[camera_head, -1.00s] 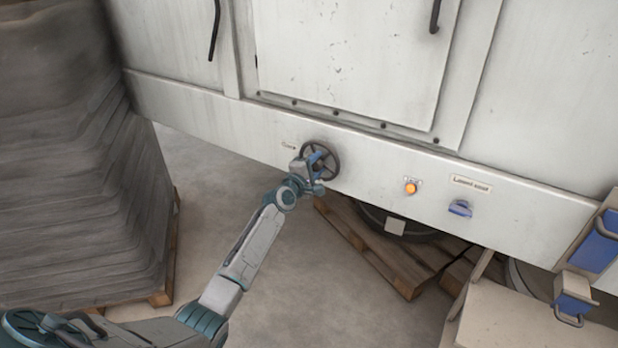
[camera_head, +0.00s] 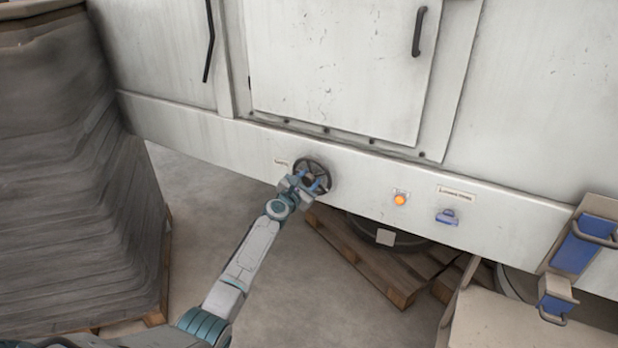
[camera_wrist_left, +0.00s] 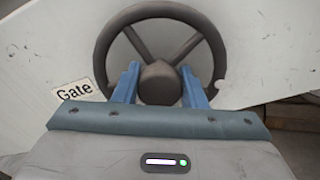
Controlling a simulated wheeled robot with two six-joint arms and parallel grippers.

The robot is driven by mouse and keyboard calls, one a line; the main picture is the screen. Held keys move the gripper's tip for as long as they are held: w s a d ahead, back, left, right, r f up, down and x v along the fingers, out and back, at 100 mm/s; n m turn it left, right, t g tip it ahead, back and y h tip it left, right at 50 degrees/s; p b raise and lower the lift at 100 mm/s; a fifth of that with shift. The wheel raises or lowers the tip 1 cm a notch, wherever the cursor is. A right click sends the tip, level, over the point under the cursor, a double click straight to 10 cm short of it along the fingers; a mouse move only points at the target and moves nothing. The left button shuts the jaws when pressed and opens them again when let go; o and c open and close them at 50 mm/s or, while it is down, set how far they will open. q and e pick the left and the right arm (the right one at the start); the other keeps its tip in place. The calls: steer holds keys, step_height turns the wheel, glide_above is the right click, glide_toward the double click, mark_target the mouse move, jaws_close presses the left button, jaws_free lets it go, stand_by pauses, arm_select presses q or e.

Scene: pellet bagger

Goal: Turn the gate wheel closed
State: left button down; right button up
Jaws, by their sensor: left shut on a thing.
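The gate wheel (camera_head: 327,168) is a dark spoked handwheel on the white machine's lower front band. In the left wrist view the wheel (camera_wrist_left: 160,10) faces me, with a "Gate" label (camera_wrist_left: 75,94) to its left. My left gripper (camera_head: 314,184) is at the wheel. In the left wrist view its two blue fingers (camera_wrist_left: 160,84) stand on either side of the wheel's round hub, and it is shut on the wheel. The fingertips' exact contact is hard to see. My right gripper is not in view.
Right of the wheel are an orange button (camera_head: 400,199) and a blue switch (camera_head: 447,217). A wooden pallet (camera_head: 365,262) lies under the machine. A tall grey stack (camera_head: 75,190) stands left. Open floor lies between stack and pallet.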

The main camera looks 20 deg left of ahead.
arm_select(q)
steer(key=n+p, duration=0.2)
steer(key=n, duration=0.4)
steer(key=shift+a+n, duration=0.1)
steer(key=shift+n, duration=0.2)
steer(key=n+p, duration=0.1)
steer(key=n, duration=0.4)
steer(key=n+p, duration=0.2)
steer(key=n, duration=0.3)
steer(key=shift+n, duration=0.4)
steer(key=n+p, duration=0.1)
steer(key=n, duration=0.4)
steer(key=shift+f+p, duration=0.15)
steer(key=shift+p, duration=0.15)
steer(key=shift+n, duration=0.3)
steer(key=c, duration=0.9)
jaws_free()
